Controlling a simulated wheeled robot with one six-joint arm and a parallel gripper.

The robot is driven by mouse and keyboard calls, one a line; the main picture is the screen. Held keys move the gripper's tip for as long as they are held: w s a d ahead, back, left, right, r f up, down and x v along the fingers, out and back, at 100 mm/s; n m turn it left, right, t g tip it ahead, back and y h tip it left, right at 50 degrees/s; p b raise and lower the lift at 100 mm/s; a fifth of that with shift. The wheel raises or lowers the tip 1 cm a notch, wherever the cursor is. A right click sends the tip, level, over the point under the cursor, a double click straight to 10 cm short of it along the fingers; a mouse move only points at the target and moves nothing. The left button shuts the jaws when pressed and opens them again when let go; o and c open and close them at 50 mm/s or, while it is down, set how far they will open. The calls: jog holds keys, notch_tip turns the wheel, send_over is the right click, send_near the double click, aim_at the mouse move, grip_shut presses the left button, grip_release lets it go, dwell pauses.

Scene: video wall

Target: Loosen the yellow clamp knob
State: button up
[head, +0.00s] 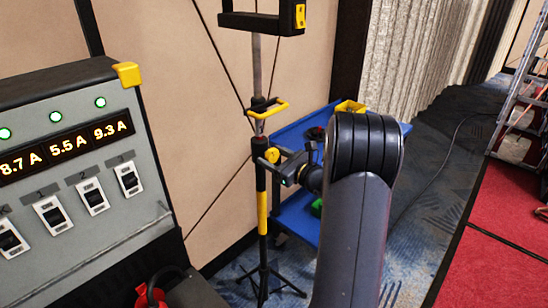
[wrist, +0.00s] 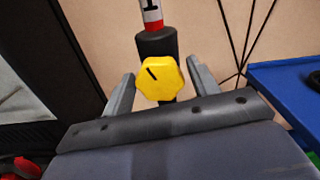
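The yellow clamp knob (wrist: 163,82) is lobed and has a short dark line on its face, tilted to the upper left. It sits on the black collar (wrist: 156,43) of an upright stand. In the wrist view my gripper (wrist: 161,78) has one finger on each side of the knob, spread apart.
The stand (head: 262,205) has a yellow lower section and spread legs. A blue cart (head: 300,222) stands close behind my arm. A grey power panel (head: 100,215) with lit current readouts fills the left. Red flooring and a ladder (head: 515,110) are at the right.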

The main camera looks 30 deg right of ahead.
jog(key=c, duration=0.8)
jog(key=shift+f+b, duration=0.2)
jog(key=shift+b, duration=0.45)
jog(key=n+b, duration=0.2)
jog(key=b, duration=0.1)
jog(key=shift+f+b, duration=0.2)
jog(key=shift+b, duration=0.2)
jog(key=n+b, duration=0.5)
jog(key=b, duration=0.4)
jog(key=shift+n+b, duration=0.3)
jog(key=shift+b, duration=0.05)
jog(key=n+b, duration=0.6)
jog(key=b, duration=0.4)
jog(key=n+b, duration=0.3)
jog(key=b, duration=0.1)
jog(key=shift+r, duration=0.1)
jog(key=shift+r+n+b, duration=0.15)
jog(key=shift+n+b, duration=1.05)
jog(key=shift+n, duration=0.1)
jog(key=shift+r, duration=0.1)
